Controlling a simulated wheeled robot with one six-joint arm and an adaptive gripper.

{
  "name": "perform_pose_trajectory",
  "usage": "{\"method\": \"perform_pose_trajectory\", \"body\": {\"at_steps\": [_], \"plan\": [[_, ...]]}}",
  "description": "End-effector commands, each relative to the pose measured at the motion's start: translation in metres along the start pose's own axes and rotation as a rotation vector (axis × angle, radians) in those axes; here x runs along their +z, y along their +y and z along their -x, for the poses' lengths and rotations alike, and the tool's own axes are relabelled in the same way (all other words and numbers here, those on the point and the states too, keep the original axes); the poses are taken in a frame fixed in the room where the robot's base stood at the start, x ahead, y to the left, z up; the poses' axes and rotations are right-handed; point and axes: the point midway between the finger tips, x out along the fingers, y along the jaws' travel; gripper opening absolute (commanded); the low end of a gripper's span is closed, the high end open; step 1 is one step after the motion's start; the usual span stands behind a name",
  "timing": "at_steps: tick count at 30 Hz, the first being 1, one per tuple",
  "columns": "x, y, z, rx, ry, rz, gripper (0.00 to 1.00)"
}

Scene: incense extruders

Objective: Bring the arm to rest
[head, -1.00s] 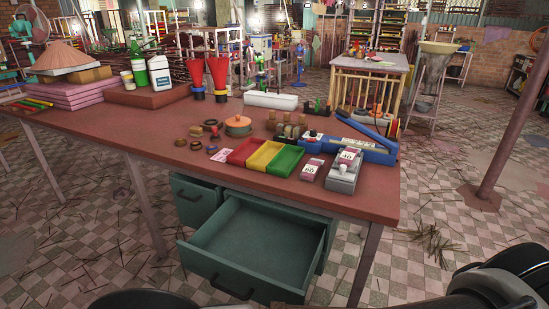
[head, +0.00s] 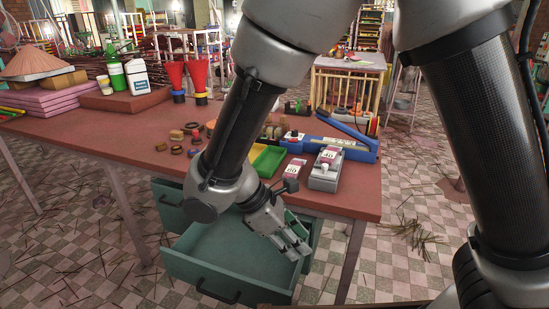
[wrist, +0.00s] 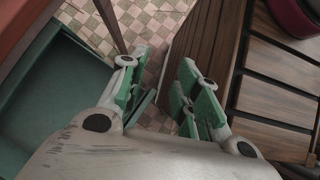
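My arm reaches down across the middle of the head view. My gripper (head: 292,246) points downward in front of the table's front edge, over the right part of the open green drawer as seen there. In the wrist view its two green-padded fingers (wrist: 162,85) stand apart with tiled floor showing between them, and nothing is held. The open drawer (wrist: 52,110) lies to the left of the fingers in that view. Part of the table top and some items on it are hidden behind my arm.
The red-brown table (head: 110,128) holds a green tray (head: 268,161), a grey device (head: 326,170), a blue device (head: 358,150), bottles and red funnels (head: 198,72). The drawer (head: 225,262) sticks out from beneath it. Checkered floor (head: 415,205) lies to the right, with scattered sticks.

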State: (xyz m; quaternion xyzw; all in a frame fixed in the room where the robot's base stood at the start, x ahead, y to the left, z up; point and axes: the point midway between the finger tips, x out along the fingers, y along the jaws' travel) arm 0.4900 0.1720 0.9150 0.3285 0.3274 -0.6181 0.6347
Motion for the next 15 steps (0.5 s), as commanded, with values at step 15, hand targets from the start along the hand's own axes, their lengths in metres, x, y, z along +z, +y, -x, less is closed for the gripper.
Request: {"method": "perform_pose_trajectory", "body": {"at_steps": [15], "plan": [[0.252,0.007,-0.002,-0.318,0.563,-1.079,0.32]]}}
